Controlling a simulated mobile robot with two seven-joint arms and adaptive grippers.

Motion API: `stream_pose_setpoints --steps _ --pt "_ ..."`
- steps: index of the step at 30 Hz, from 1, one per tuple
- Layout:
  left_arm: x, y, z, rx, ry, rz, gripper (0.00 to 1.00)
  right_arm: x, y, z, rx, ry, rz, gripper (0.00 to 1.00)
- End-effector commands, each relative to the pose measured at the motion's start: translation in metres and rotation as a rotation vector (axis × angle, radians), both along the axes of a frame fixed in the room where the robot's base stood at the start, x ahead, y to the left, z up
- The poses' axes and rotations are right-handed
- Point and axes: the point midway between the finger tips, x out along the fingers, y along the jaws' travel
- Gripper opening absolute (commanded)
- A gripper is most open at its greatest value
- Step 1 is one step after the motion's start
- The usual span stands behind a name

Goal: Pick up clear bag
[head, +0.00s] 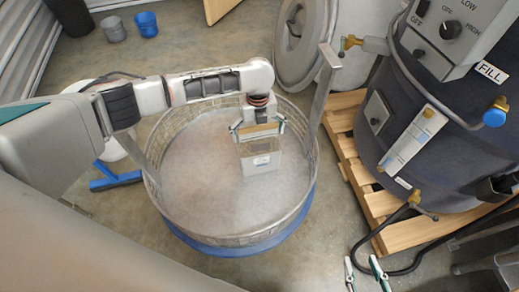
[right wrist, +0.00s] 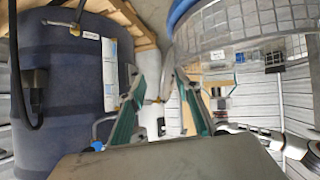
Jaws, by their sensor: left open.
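The clear bag (head: 262,165) is a pale see-through block with a small label, standing in the round mesh-walled hopper (head: 158,190) right of its middle. My left gripper (head: 258,133) reaches in from the left and points down at the bag's top. Its fingers are apart, one to each side of the bag's upper edge; whether they touch it I cannot tell. My right gripper (head: 364,268) is at the bottom of the head view, away from the bag. In the right wrist view its fingers (right wrist: 160,85) are apart with nothing between them.
A dark blue tank (head: 440,150) with hoses stands on a wooden pallet (head: 400,238) at right. An upright metal bar (head: 322,95) rises at the hopper's right rim. Grey (head: 113,29) and blue (head: 146,24) buckets stand at the back left. Bare floor lies in front of the hopper.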

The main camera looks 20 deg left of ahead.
Motion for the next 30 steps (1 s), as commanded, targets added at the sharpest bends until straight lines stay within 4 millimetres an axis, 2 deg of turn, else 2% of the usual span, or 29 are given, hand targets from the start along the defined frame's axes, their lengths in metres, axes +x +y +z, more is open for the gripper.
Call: stream_pose_setpoints --steps 4,11,19,22,26,30 --pt "0.002 0.000 0.005 -0.001 -0.006 0.000 0.97 0.003 0.001 0.003 0.004 -0.008 -0.001 0.33" --pt "0.002 0.000 0.004 0.000 -0.005 0.000 0.38 -0.002 -0.001 -0.002 -0.003 0.007 -0.002 0.33" --pt "0.004 -0.001 0.007 -0.002 -0.009 0.000 0.36 -0.002 -0.002 -0.002 -0.007 0.007 -0.003 0.33" --pt "0.004 -0.001 0.014 -0.002 -0.011 0.000 0.36 0.000 -0.003 0.001 -0.010 0.001 -0.005 0.33" --pt "0.006 -0.001 0.034 -0.003 -0.017 0.000 0.36 0.004 -0.008 0.007 -0.025 -0.007 -0.006 0.33" --pt "0.008 -0.001 0.066 -0.003 -0.024 0.000 0.36 0.002 -0.018 0.005 -0.053 0.000 -0.011 0.33"
